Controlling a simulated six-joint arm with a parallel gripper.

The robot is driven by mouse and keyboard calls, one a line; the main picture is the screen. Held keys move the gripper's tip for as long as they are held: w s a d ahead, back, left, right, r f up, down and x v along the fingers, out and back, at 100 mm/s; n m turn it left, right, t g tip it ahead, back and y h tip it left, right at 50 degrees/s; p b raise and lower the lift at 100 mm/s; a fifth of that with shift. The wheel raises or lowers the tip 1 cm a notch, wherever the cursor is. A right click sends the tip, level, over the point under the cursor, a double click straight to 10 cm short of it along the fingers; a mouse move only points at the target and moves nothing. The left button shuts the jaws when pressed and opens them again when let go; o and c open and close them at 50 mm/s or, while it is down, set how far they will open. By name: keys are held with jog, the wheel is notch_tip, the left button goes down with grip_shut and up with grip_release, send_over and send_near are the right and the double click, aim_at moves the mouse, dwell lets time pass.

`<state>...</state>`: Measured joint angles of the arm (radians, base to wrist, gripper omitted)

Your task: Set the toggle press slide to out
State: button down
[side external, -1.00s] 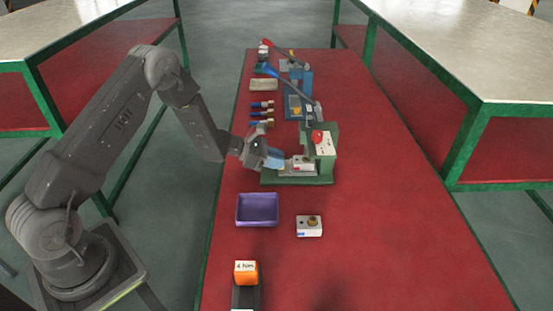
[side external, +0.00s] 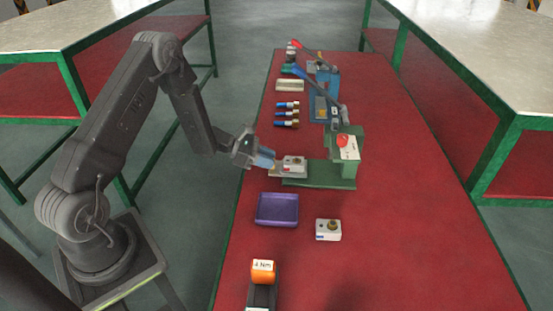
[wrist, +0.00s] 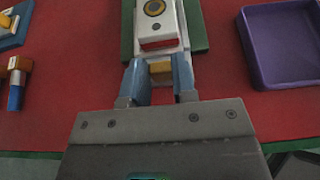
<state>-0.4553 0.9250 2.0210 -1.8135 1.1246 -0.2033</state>
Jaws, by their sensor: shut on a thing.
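The green toggle press (side external: 345,178) stands on the red bench with a red knob (side external: 342,141) on its upper part. Its pale slide (side external: 276,174) sticks out from the left end of the green base, clear of the press head. A white block with a brass ring (side external: 293,163) sits on the slide; the block also shows in the wrist view (wrist: 156,27). My gripper (side external: 268,161) is at the slide's outer end. In the wrist view its blue fingers (wrist: 160,72) are shut on the slide's orange grip (wrist: 160,66).
A purple tray (side external: 277,222) lies in front of the press, with another white block (side external: 328,237) to its right. An orange block (side external: 263,274) is nearer the front. Blue-handled parts (side external: 287,114) and a blue press (side external: 322,105) stand farther back. The bench's right side is clear.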

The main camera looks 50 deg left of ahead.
jog(key=shift+s+a, duration=0.15)
jog(key=shift+a, duration=0.05)
jog(key=c, duration=1.3)
grip_release()
jog(key=o, duration=0.4)
jog(key=v, duration=1.3)
jog(key=shift+s+a+r, duration=0.2)
jog(key=shift+s, duration=0.1)
